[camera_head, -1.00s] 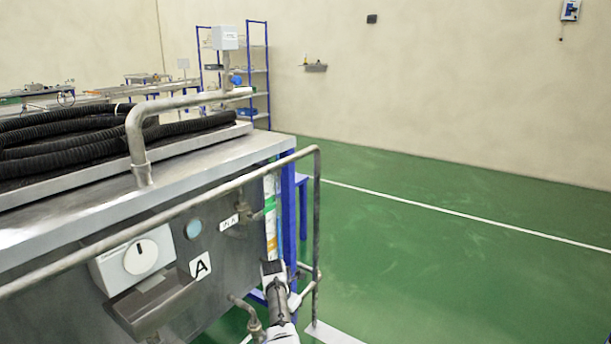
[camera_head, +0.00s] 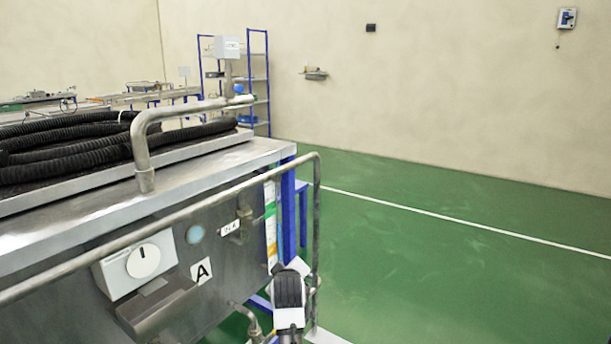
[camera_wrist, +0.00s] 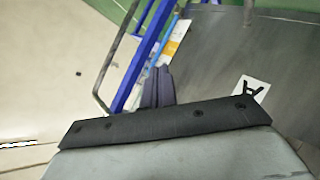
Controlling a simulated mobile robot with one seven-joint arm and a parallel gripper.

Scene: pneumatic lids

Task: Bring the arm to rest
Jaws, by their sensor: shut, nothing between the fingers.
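My gripper (camera_wrist: 158,88) shows in the wrist view as two dark fingers pressed together, shut with nothing between them. In the head view, the end of my arm (camera_head: 289,292) is at the lower middle, just right of the steel machine (camera_head: 75,260) and near the lower right end of its pipe rail. The fingers cannot be made out clearly in the head view. The label A (camera_head: 201,271) on the machine's front also shows in the wrist view (camera_wrist: 250,90).
A bent pipe rail (camera_head: 317,200) runs along the machine's front and down its right side, close to my arm. A grey box with a dial (camera_head: 143,261) is on the front. Black hoses (camera_head: 70,150) lie on top. Green floor (camera_head: 450,260) to the right is clear.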

